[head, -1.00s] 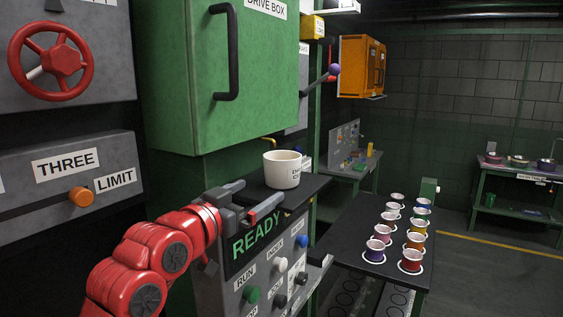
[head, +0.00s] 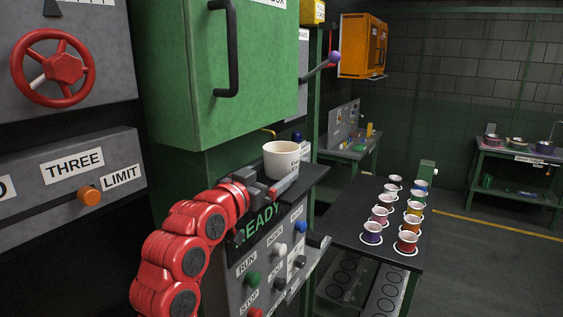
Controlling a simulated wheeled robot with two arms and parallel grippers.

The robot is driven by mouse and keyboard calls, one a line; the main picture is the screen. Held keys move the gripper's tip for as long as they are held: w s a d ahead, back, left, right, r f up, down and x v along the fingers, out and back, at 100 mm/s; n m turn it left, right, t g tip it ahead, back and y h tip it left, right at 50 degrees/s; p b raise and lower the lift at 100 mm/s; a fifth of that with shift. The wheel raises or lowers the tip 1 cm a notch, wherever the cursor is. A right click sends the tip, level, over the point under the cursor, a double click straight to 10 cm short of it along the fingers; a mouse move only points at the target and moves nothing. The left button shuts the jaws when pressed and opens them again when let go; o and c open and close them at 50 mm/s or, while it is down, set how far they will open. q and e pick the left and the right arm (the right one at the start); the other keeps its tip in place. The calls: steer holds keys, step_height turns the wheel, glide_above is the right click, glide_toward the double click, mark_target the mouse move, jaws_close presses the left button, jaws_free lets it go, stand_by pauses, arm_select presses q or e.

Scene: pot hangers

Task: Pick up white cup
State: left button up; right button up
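The white cup (head: 282,154) stands upright on the dark shelf (head: 318,172) above the READY panel, below the green drive box. The cup's lower left is partly hidden by the gripper.
The green drive box (head: 240,70) hangs close above the cup. The READY panel (head: 258,225) with buttons lies below my arm. A dark table (head: 350,217) with several coloured cups stands to the right. The floor at far right is open.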

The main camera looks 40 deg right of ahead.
mark_target(272, 159)
steer(key=c, duration=0.8)
steer(key=shift+r, duration=0.2)
steer(key=shift+r+b, duration=0.85)
steer(key=shift+b, duration=0.05)
steer(key=shift+s+a+r+b, duration=0.2)
steer(key=shift+a+r+b, duration=0.1)
steer(key=shift+r+b, duration=0.35)
steer(key=s+a+b, duration=0.1)
steer(key=s+a, duration=0.2)
steer(key=s+a+r+b, duration=0.1)
steer(key=s+a+b, duration=0.1)
steer(key=s+a, duration=0.2)
steer(key=s+a+b, duration=0.2)
steer(key=s+a, duration=0.1)
steer(key=shift+s+a+r, duration=0.35)
steer(key=shift+s+a, duration=0.05)
